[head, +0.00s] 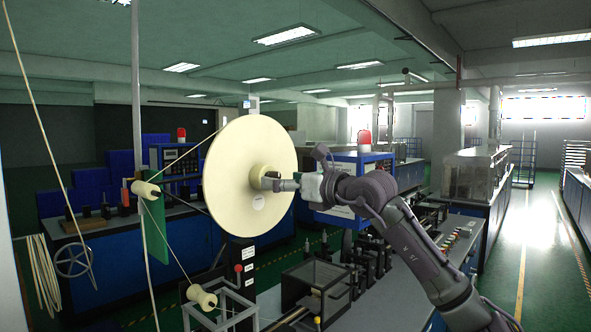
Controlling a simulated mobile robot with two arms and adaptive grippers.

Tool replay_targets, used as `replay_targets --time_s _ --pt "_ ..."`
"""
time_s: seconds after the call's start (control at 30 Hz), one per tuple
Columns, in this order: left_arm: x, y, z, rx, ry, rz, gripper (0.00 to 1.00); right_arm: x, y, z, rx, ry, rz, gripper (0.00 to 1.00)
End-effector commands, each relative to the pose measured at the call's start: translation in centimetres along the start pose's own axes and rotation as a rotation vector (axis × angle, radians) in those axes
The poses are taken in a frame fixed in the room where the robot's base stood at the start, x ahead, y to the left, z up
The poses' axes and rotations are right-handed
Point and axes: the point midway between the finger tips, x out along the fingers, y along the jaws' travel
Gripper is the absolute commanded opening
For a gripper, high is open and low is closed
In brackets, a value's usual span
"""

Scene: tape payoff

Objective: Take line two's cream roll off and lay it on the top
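The cream roll (237,165) is a large pale disc standing upright, with its hub (262,176) facing right. A cream tape runs from its upper left edge to a small guide roller (145,189). My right gripper (272,183) reaches in from the right and its fingers are at the roll's hub. The fingers are small here, and I cannot tell whether they are closed on the hub. The roll's far side and its mount are hidden. My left gripper is not in view. The flat machine top (340,312) lies below and right of the roll.
A lower cream guide roller (203,296) sits in a metal frame. Dark blocks (365,262) and an open box frame (316,283) stand on the machine top. A blue control cabinet (340,163) with a red beacon is behind my arm. A pole (138,100) rises at left.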

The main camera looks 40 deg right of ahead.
Motion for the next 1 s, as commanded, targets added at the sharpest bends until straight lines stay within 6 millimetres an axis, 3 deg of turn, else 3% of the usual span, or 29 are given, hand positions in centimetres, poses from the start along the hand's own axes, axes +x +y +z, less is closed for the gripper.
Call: replay_targets --time_s 0.1,0.5,1.0 --pt "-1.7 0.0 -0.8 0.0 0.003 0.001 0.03 1.4 0.1 0.5 0.002 0.002 0.002 0.92" --pt "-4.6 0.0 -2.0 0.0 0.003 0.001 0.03 5.5 0.0 0.3 0.002 0.0 0.001 0.92" --pt "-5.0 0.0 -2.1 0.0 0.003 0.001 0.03 6.4 0.0 0.0 -0.001 0.0 0.001 0.92"
